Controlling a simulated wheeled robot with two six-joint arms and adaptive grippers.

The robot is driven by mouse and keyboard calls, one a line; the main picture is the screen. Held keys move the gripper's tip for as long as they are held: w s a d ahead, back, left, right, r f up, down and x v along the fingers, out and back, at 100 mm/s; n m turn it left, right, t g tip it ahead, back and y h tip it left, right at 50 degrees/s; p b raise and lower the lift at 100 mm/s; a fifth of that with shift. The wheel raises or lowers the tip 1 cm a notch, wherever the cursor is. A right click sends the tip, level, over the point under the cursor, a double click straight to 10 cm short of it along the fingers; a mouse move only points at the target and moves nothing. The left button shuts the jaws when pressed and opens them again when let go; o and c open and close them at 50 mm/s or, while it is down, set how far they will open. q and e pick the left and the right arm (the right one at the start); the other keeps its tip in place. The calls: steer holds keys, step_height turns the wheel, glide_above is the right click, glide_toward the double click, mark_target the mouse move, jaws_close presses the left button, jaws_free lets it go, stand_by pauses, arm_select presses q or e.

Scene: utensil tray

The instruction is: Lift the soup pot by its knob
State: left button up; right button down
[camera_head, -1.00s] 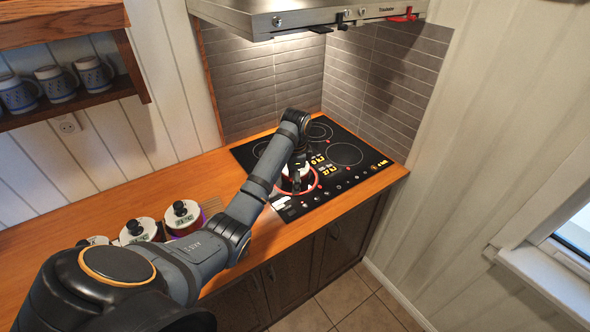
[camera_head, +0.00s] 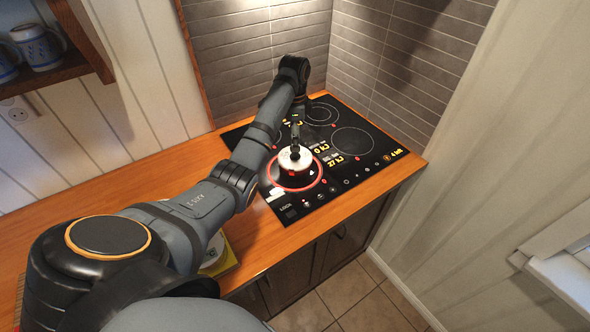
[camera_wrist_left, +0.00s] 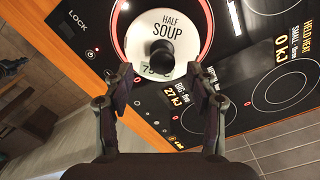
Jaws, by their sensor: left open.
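The soup pot (camera_head: 291,166) is small, with a white lid and a black knob, and stands on a red-lit ring of the cooktop. In the left wrist view its lid (camera_wrist_left: 178,28) reads "HALF SOUP", and the black knob (camera_wrist_left: 161,56) stands up from it. My left gripper (camera_head: 296,146) is above the lid, close to the knob. In the left wrist view the left gripper (camera_wrist_left: 158,76) is open, its two fingertips apart with the knob showing between and just beyond them. I cannot tell whether either finger touches it. My right gripper is not in view.
The black cooktop (camera_head: 350,142) has other empty rings and lit displays. It sits in a wooden counter (camera_head: 265,250) near a tiled wall (camera_head: 240,60). A yellow item (camera_head: 226,259) on the counter is partly hidden by my arm. Mugs (camera_head: 38,46) stand on a shelf at upper left.

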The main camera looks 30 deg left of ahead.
mark_target(295, 159)
arm_select(q)
steer(key=shift+w+a+f+b, duration=0.15)
steer(key=shift+f+b, duration=0.2)
steer(key=shift+f, duration=0.3)
steer(key=shift+s+d+f+p, duration=0.1)
steer(key=shift+f+p, duration=0.25)
steer(key=shift+f, duration=0.1)
steer(key=shift+s+d+f+p, duration=0.1)
steer(key=shift+f+p, duration=0.25)
steer(key=shift+f, duration=0.05)
steer(key=shift+w+a+f, duration=0.15)
steer(key=shift+w+f, duration=0.05)
steer(key=shift+f, duration=0.75)
steer(key=shift+c, duration=0.9)
steer(key=shift+r, duration=0.1)
steer(key=c, duration=1)
jaws_close()
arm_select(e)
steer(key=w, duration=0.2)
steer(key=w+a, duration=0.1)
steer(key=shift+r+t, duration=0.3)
